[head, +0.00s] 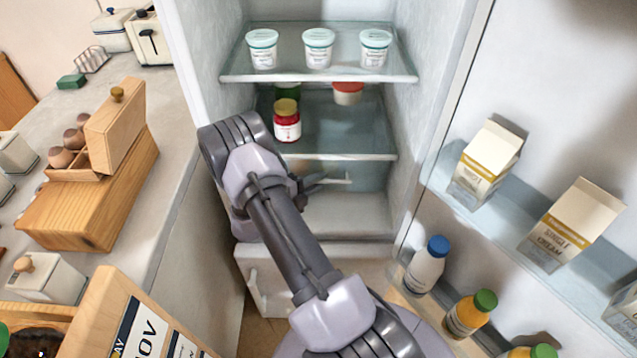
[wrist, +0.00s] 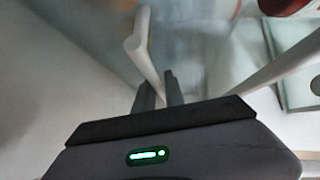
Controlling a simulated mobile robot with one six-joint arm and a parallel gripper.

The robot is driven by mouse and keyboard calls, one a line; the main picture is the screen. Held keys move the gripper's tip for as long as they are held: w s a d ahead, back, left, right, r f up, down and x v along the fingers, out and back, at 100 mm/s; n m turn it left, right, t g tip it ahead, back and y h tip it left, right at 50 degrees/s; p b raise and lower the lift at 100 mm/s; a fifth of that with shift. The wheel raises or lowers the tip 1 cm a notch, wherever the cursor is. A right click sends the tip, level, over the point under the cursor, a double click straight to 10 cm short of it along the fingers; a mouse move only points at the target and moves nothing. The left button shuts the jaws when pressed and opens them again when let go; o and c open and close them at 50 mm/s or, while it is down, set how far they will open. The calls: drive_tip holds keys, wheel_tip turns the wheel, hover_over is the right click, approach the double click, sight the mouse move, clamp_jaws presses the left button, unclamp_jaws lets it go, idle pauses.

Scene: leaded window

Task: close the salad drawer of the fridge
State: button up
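The salad drawer (head: 368,178) is a clear, bluish bin under the lower glass shelf in the head view. Its pale bar handle (head: 337,181) runs across the front, and bare fridge floor shows before it. My arm hides the drawer's left part. My gripper (head: 317,184) is at the handle, partly hidden by my arm. In the wrist view, the dark fingers of my gripper (wrist: 160,91) are close together, and a pale bar (wrist: 144,62), seemingly the handle, runs down between them. How far the drawer stands out is hard to tell.
The fridge door (head: 560,70) stands open at right, with cartons and bottles on its racks. A red-labelled jar (head: 287,125) and white pots (head: 318,48) stand on the shelves above. A counter (head: 185,150) with kitchenware lies at left.

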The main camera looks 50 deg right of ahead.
sight(332, 164)
drive_tip(key=o, duration=0.3)
drive_tip(key=shift+d, duration=0.1)
drive_tip(key=shift+r, duration=0.15)
drive_tip(key=r+p, duration=0.3)
drive_tip(key=shift+s+a+r, duration=0.1)
drive_tip(key=shift+a+r, duration=0.2)
drive_tip(key=shift+r, duration=0.05)
drive_tip(key=o, duration=0.6)
drive_tip(key=s+a+p, duration=0.1)
drive_tip(key=s+a, duration=0.2)
drive_tip(key=s, duration=0.1)
drive_tip(key=s+a+p, duration=0.1)
drive_tip(key=s+a, duration=0.2)
drive_tip(key=s, duration=0.1)
drive_tip(key=s+a+r+p, duration=0.1)
drive_tip(key=s+a+p, duration=0.1)
drive_tip(key=s+a, duration=0.1)
drive_tip(key=shift+s+a, duration=0.4)
drive_tip(key=shift+a, duration=0.05)
